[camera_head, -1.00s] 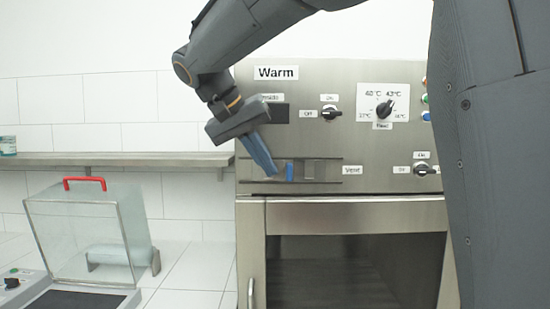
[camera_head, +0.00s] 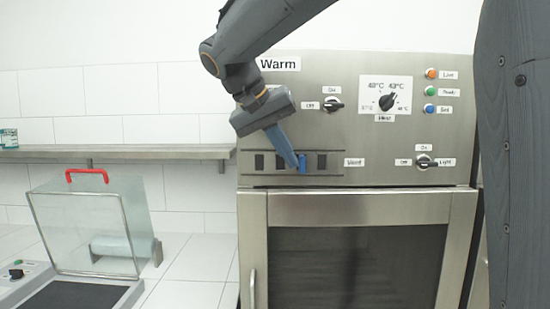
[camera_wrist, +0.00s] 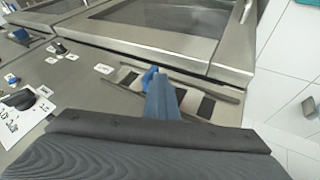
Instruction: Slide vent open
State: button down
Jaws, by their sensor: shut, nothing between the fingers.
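The vent (camera_head: 335,171) is a long, low metal strip between rails on the front of the steel Warm cabinet, left of its "Vent" label. Several dark slots show in it, one of them (camera_head: 322,161) right of the blue tab (camera_head: 302,163). The tab also shows in the wrist view (camera_wrist: 149,76). My gripper (camera_head: 295,164) is shut, with its fingertips against or very close to the tab's left side. In the wrist view the fingers (camera_wrist: 155,80) partly hide the tab and the strip, so contact is not certain.
Above the vent are a temperature dial (camera_head: 388,101) and an On/Off knob (camera_head: 333,104). A Light knob (camera_head: 424,161) is to the right. The cabinet door (camera_head: 360,208) is below. A glass-lidded box (camera_head: 85,225) stands at left under a shelf (camera_head: 120,152).

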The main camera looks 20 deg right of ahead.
jog(key=a, duration=0.1)
jog(key=w+a, duration=0.1)
jog(key=a, duration=0.1)
jog(key=a+r, duration=0.1)
jog(key=shift+w+a, duration=0.15)
jog(key=shift+a, duration=0.25)
jog(key=b+v, duration=0.1)
jog(key=v, duration=0.7)
jog(key=shift+s+r, duration=0.25)
jog(key=shift+r, duration=0.1)
